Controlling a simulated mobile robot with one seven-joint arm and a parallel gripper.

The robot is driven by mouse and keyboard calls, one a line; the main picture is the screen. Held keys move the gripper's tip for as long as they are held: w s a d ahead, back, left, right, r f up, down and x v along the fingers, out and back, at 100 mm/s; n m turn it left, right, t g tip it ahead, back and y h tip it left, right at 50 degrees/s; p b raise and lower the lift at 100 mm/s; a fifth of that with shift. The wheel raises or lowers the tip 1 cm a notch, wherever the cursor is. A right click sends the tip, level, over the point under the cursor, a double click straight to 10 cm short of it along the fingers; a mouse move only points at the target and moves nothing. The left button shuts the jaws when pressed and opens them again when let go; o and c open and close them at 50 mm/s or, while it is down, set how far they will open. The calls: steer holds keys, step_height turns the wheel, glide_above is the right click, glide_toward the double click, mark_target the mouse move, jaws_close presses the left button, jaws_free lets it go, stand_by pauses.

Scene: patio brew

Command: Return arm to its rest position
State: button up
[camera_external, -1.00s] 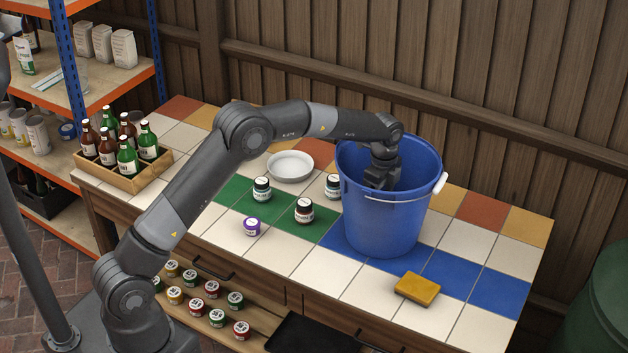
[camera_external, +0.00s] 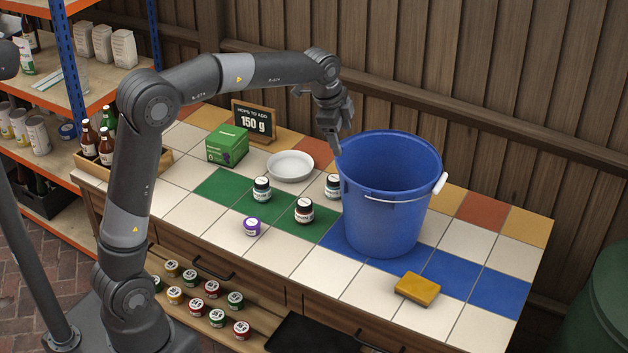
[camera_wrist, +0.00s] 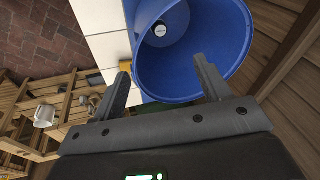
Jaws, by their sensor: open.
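My gripper (camera_external: 337,138) is raised above the counter, beside the upper left rim of the blue bucket (camera_external: 385,225). In the wrist view its two fingers (camera_wrist: 160,90) are spread apart with nothing between them. The bucket (camera_wrist: 245,40) also shows in the wrist view, and a small jar with a white lid (camera_wrist: 161,29) lies inside it. My arm is bent, with its elbow high over the left part of the counter.
Jars (camera_external: 304,210) stand on and beside the green tiles. A white dish (camera_external: 290,166), green box (camera_external: 227,145) and sign reading 150 g (camera_external: 254,124) are behind them. A yellow sponge (camera_external: 418,289) lies in front of the bucket. A bottle crate (camera_external: 90,166) is at left.

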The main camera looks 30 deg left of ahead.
steer(key=s+a+r+n+t+y, duration=0.1)
steer(key=s+a+r+n+t, duration=0.15)
steer(key=s+a+n, duration=1.35)
steer(key=s+a+f, duration=0.2)
steer(key=s+a, duration=0.1)
steer(key=s, duration=0.5)
steer(key=s+a+f, duration=0.2)
steer(key=s+a, duration=0.1)
steer(key=s, duration=0.4)
steer(key=shift+s+a+f+y, duration=0.2)
steer(key=shift+s+a+y, duration=0.05)
steer(key=shift+s+y, duration=0.1)
